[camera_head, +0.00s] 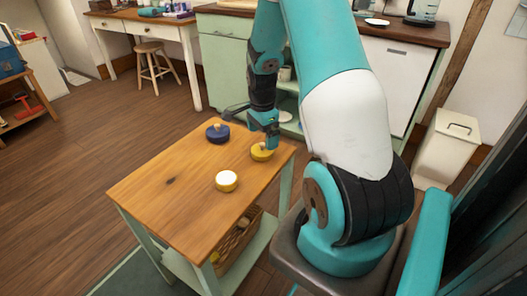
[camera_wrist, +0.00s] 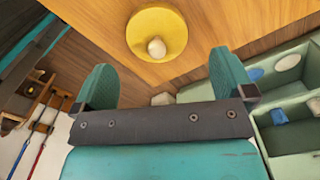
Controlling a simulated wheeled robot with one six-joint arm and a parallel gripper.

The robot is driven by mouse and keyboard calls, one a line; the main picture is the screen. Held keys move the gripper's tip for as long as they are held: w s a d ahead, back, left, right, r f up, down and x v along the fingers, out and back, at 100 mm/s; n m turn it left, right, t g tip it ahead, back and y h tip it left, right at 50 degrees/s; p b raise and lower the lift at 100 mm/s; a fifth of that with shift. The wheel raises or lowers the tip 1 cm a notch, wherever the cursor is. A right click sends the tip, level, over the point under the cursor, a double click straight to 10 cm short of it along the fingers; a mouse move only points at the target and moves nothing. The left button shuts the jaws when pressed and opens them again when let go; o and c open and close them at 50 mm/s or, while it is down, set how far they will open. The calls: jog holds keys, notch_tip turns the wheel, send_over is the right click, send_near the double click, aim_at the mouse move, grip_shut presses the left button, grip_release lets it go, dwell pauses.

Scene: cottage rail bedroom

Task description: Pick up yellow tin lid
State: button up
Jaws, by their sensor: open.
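The yellow tin lid (camera_head: 260,155) is a round disc with a pale knob, lying near the far right edge of the wooden table (camera_head: 165,205). My gripper (camera_head: 269,143) is right by the lid in the head view and partly covers it. In the wrist view the lid (camera_wrist: 143,22) appears beyond the open fingertips (camera_wrist: 160,62), roughly centred between them, with its knob towards me. Nothing is between the fingers. Whether a finger touches the lid cannot be told.
A dark blue lid (camera_head: 218,135) with a pale knob lies left of the yellow lid. A basket (camera_head: 236,238) sits on the lower shelf. Green cabinets (camera_head: 222,62) stand behind. The table's left part is clear.

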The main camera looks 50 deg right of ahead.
aim_at(263, 147)
notch_tip(263, 147, down, 5)
jog(key=shift+s+f+b, duration=0.1)
jog(key=shift+s+b, duration=0.05)
jog(key=shift+b, duration=0.5)
jog(key=c, duration=0.9)
jog(key=shift+r, duration=0.2)
